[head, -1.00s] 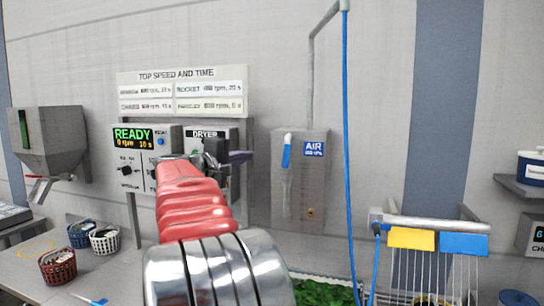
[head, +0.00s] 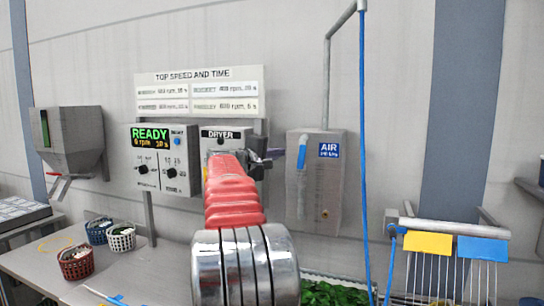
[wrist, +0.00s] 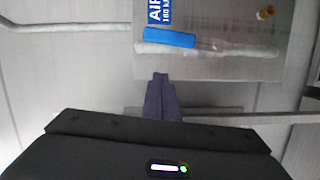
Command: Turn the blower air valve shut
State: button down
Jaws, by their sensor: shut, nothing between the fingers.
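The air valve's blue handle (head: 302,152) is on a grey panel (head: 326,195) with a blue AIR sign (head: 329,151). The handle stands upright, in line with the pale pipe. In the wrist view the blue handle (wrist: 170,38) lies along the pipe (wrist: 205,50). My gripper (head: 274,155) is at the left of the panel, its dark purple fingers pointing right towards the handle. In the wrist view my gripper (wrist: 160,77) has its fingers together and empty, just short of the pipe and handle in the picture. No contact shows. My red arm hides part of the dryer box.
A dryer control box (head: 165,160) reads READY, left of the panel. A blue hose (head: 363,130) hangs right of the panel. A rack with yellow (head: 428,243) and blue tags stands at lower right. Small baskets (head: 76,262) sit on the left bench. Greens (head: 335,292) lie below.

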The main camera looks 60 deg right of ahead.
aim_at(301, 164)
jog(key=s, duration=0.4)
jog(key=shift+d+f, duration=0.25)
jog(key=shift+d, duration=0.15)
jog(key=shift+s, duration=0.1)
